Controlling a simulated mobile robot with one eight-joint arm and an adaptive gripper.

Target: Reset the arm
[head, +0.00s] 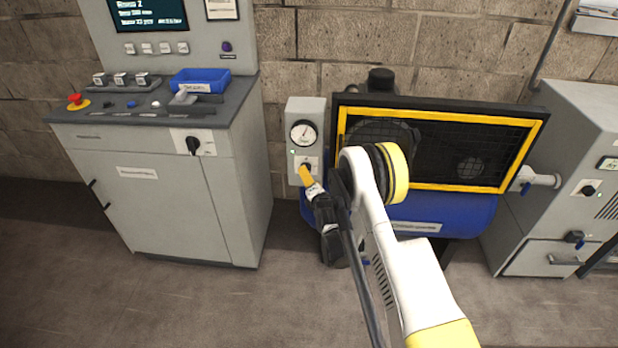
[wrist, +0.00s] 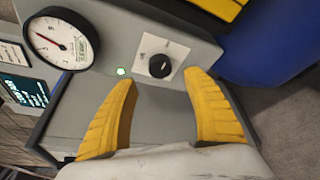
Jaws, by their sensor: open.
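My gripper (wrist: 160,105) is open and empty in the wrist view, its two yellow fingers spread apart. Ahead of it, between and beyond the fingertips, is a black rotary knob (wrist: 160,66) on a white plate of a grey control box. The fingers look apart from the knob. In the head view my gripper (head: 306,176) is in front of the grey box (head: 293,112), just below its round gauge (head: 303,133), and partly covers the knob. The gauge also shows at the upper left of the wrist view (wrist: 60,40), beside a lit green lamp (wrist: 121,71).
A blue compressor (head: 470,213) with a yellow-framed mesh guard (head: 440,117) stands right of the box, behind my arm. A grey console (head: 150,205) with a blue bin (head: 200,80) stands at left. A grey cabinet (head: 575,130) is at right. The front floor is clear.

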